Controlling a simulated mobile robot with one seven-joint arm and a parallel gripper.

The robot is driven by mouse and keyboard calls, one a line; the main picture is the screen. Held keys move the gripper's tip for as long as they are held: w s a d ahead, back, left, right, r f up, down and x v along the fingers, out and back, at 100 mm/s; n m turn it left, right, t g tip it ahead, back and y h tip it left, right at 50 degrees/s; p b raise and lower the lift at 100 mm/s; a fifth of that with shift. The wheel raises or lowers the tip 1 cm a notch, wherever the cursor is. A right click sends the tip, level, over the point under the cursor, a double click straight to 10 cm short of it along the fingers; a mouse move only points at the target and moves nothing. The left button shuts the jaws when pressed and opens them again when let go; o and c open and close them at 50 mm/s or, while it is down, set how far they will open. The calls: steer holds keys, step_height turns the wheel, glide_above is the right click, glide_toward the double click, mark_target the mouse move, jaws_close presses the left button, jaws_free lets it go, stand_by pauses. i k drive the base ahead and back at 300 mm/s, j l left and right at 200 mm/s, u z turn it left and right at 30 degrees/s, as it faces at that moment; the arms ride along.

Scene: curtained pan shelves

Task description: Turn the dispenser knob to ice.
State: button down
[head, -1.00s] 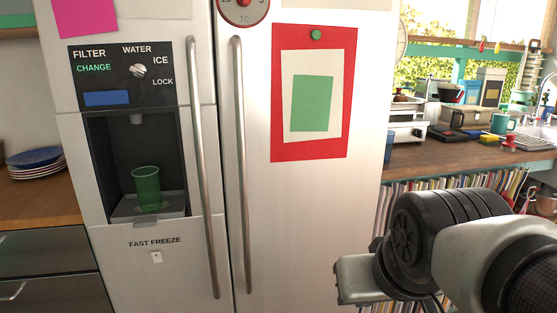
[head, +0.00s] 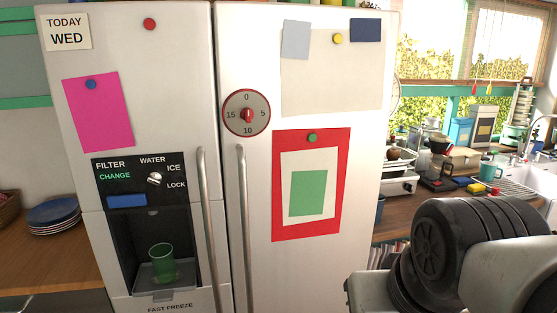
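The dispenser knob (head: 154,178) is a small silver dial on the dark control panel (head: 113,183) in the left fridge door. WATER is printed above it, ICE to its upper right and LOCK to its lower right. The knob is too small to tell which label it points at. A green cup (head: 162,262) stands upright in the dispenser recess (head: 132,235) below the panel. My arm shows at the lower right, well apart from the knob. My gripper's fingers are not in view.
Two long vertical handles, the left one (head: 207,230) and the right one (head: 243,230), run beside the door gap. A round red timer dial (head: 246,113) and a red-framed picture (head: 335,185) are on the right door. A counter (head: 400,215) with kitchenware lies at right.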

mark_target(155, 178)
steer(key=u, duration=1.25)
